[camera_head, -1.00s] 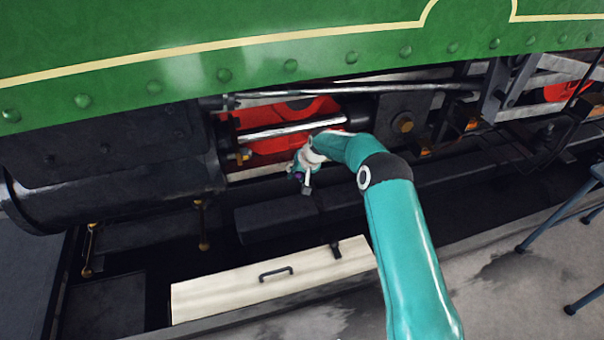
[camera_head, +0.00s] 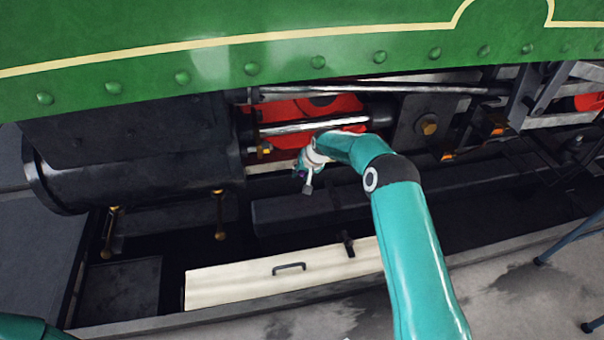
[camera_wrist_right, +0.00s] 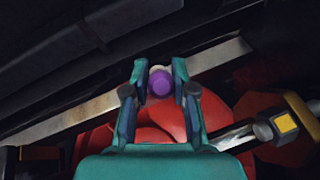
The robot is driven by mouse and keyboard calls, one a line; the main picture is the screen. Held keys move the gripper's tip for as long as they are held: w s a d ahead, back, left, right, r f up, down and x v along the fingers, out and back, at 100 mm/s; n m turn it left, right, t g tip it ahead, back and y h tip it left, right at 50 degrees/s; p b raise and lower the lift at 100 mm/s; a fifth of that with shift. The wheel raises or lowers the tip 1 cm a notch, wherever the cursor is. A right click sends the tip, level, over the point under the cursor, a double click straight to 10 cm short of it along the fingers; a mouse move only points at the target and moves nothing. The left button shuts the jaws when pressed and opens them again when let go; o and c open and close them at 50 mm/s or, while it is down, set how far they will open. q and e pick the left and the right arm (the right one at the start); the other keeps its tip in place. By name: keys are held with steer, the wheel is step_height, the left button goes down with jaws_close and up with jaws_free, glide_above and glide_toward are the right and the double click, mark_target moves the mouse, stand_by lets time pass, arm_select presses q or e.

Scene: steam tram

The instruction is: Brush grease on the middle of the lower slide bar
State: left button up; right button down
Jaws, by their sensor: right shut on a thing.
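My right gripper (camera_head: 305,180) is in front of the red opening under the green body. In the right wrist view its two fingers (camera_wrist_right: 158,82) are closed around a purple round-ended thing (camera_wrist_right: 160,84), likely the brush's handle. The bristles are hidden. A pale flat bar, seemingly the lower slide bar (camera_wrist_right: 215,55), runs diagonally behind the fingertips; in the head view a short piece of it (camera_head: 271,167) shows left of the gripper. I cannot tell whether the brush touches it, and no grease shows clearly. My left gripper is out of view; only a piece of my left arm shows bottom left.
A bright round rod (camera_head: 315,125) crosses the red frame (camera_head: 285,110) above the gripper. A black cylinder (camera_head: 135,165) stands at left, with brass drain pipes (camera_head: 219,215) below. A pale board with a handle (camera_head: 230,282) lies below. Blue legs (camera_head: 560,245) stand at right.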

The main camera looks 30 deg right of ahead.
steer(key=shift+r, duration=0.1)
steer(key=shift+s+a+p, duration=0.1)
steer(key=shift+s+p, duration=0.3)
steer(key=shift+s, duration=0.3)
steer(key=s, duration=0.2)
steer(key=s+a+p, duration=0.1)
steer(key=s, duration=0.1)
steer(key=shift+s+a, duration=0.1)
steer(key=shift+s, duration=0.1)
